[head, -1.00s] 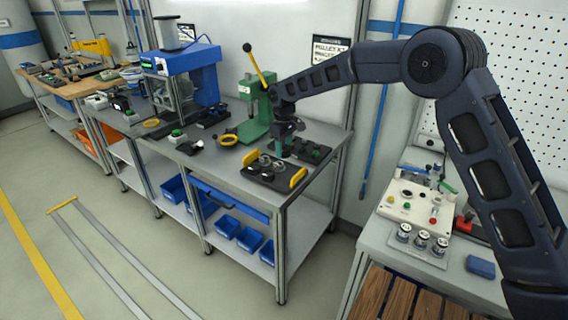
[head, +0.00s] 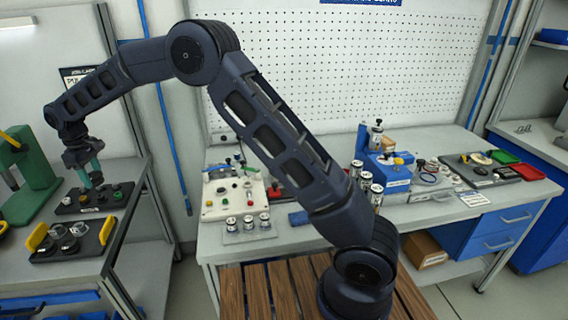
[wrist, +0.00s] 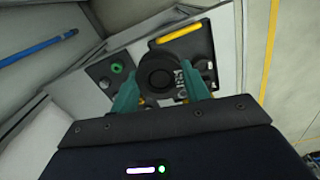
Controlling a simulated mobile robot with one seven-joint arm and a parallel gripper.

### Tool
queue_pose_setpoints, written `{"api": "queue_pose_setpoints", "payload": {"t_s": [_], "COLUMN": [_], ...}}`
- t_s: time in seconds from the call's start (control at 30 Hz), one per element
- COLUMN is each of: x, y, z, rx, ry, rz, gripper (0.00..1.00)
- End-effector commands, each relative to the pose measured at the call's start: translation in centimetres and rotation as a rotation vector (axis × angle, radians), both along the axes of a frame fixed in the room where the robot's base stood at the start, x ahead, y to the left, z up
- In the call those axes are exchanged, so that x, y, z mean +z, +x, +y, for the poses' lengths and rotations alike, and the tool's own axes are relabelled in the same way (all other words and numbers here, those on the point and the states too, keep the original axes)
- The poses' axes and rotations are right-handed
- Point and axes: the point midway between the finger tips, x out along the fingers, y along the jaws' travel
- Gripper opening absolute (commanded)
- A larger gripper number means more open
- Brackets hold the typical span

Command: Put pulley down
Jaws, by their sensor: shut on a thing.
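My gripper (head: 90,175) has green fingers. In the wrist view the gripper (wrist: 158,88) is shut on the pulley (wrist: 158,74), a dark round disc with a hub, between the fingertips. In the head view the gripper points down over the left bench, above a dark board with round knobs (head: 68,202); the pulley is hard to make out there. In the wrist view a dark tray with a yellow handle (wrist: 180,31) lies below and beyond the pulley. I cannot tell whether the pulley touches anything below.
On the left bench a black tray (head: 98,247) with yellow handles holds round metal parts, near the dark board. A green press (head: 30,175) stands at the left edge. A second bench (head: 300,240) on the right carries a control box (head: 235,195) and a blue fixture (head: 388,172).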

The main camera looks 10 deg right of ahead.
Motion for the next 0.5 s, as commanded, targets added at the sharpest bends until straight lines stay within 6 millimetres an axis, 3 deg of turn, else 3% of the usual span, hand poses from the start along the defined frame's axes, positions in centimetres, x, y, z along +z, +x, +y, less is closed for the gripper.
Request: {"api": "queue_pose_setpoints", "payload": {"t_s": [0.03, 0.1, 0.5], "x": [0.1, 0.3, 0.7], "y": [2.1, 4.5, 16.5], "z": [-1.6, -3.6, -16.4], "rx": [-0.042, -0.095, -0.404], "ry": [0.0, 0.0, -0.001], "rz": [0.0, 0.0, 0.0], "gripper": [0.2, 0.2, 0.2]}}
